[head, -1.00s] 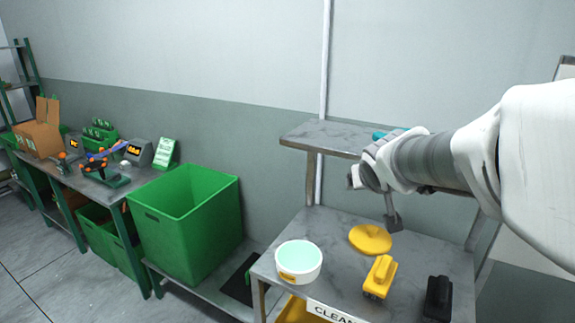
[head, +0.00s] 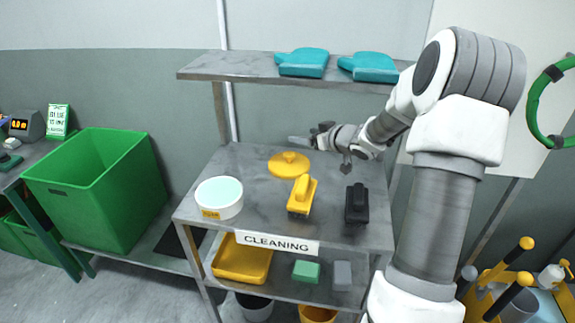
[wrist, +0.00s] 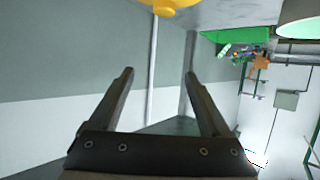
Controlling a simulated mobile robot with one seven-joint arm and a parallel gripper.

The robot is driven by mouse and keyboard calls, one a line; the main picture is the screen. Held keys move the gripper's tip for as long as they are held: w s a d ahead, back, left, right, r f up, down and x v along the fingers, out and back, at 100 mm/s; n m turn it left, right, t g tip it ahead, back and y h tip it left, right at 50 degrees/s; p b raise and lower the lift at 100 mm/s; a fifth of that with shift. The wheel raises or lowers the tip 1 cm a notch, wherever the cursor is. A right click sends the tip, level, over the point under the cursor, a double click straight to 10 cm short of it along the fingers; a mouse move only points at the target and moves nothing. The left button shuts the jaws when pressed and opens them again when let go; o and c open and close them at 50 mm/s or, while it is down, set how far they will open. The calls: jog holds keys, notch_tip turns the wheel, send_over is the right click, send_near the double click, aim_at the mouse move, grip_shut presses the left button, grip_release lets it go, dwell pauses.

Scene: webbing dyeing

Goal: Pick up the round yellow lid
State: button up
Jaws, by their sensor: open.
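The round yellow lid (head: 289,166) lies flat on the grey top of the cleaning cart, with a small knob at its middle. Part of it also shows at the top edge of the wrist view (wrist: 172,4). My gripper (head: 305,139) is above and behind the lid in the head view, pointing left and apart from it. In the wrist view my gripper (wrist: 158,75) has its two fingers spread with nothing between them.
A white tub (head: 219,198), a yellow brush (head: 302,196) and a black brush (head: 357,204) stand on the cart top (head: 253,223). An upper shelf (head: 235,68) with teal mitts (head: 303,62) hangs above my gripper. A green bin (head: 95,190) stands left.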

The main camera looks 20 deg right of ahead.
jog(key=b, duration=0.1)
send_near(291, 155)
jog(key=x, duration=0.3)
jog(key=shift+r, duration=0.15)
jog(key=x, duration=0.6)
jog(key=shift+w, duration=0.25)
grip_shut()
